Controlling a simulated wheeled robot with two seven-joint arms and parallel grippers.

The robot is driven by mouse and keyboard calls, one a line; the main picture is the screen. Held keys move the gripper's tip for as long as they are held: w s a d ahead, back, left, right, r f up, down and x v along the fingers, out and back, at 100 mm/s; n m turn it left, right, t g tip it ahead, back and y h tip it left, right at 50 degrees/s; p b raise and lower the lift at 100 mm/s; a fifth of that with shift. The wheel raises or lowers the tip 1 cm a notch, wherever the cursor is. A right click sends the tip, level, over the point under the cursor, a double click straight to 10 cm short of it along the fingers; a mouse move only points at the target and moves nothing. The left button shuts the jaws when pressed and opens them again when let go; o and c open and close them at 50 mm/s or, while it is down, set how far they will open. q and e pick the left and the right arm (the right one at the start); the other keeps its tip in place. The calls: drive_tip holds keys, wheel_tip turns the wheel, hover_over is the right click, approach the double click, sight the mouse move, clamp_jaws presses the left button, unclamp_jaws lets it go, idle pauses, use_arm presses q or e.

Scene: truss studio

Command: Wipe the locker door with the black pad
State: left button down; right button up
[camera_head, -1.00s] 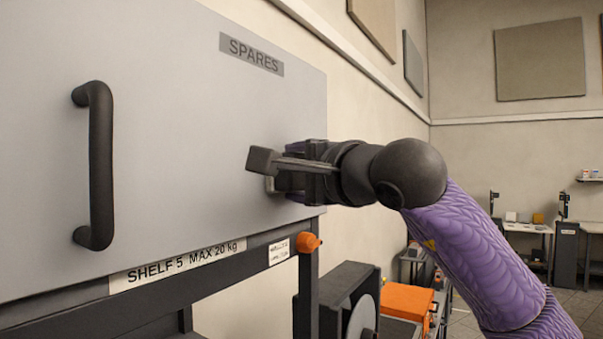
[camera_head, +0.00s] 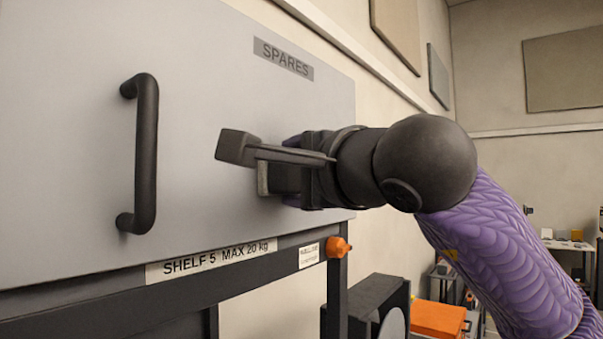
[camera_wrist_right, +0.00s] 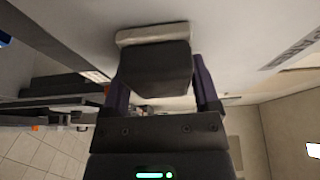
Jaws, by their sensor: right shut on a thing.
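The locker door is the large light grey panel (camera_head: 80,100), with a black bar handle (camera_head: 147,150) on its left part and a SPARES label (camera_head: 284,58) at upper right. My right gripper (camera_head: 284,174) is shut on the black pad, at the lower right part of the door. The black pad (camera_wrist_right: 155,68) sits between the purple fingers in the right wrist view. Its lighter grey face (camera_wrist_right: 150,35) is turned to the door, at or very close to it; I cannot tell whether they touch. The wrist hardware partly hides the pad in the head view. My left gripper is out of view.
An orange box (camera_head: 438,320) stands lower right. The door is bare between handle and gripper.

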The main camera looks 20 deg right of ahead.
drive_tip(key=shift+s+d, duration=0.2)
drive_tip(key=shift+s, duration=0.05)
drive_tip(key=s+d+b, duration=0.1)
drive_tip(key=s, duration=0.1)
drive_tip(key=s+d+b, duration=0.1)
drive_tip(key=s+d, duration=0.1)
drive_tip(key=shift+d, duration=0.1)
drive_tip(key=shift+s+d, duration=0.1)
drive_tip(key=shift+s+d+b, duration=0.3)
drive_tip(key=shift+s+d, duration=0.5)
drive_tip(key=shift+s, duration=0.3)
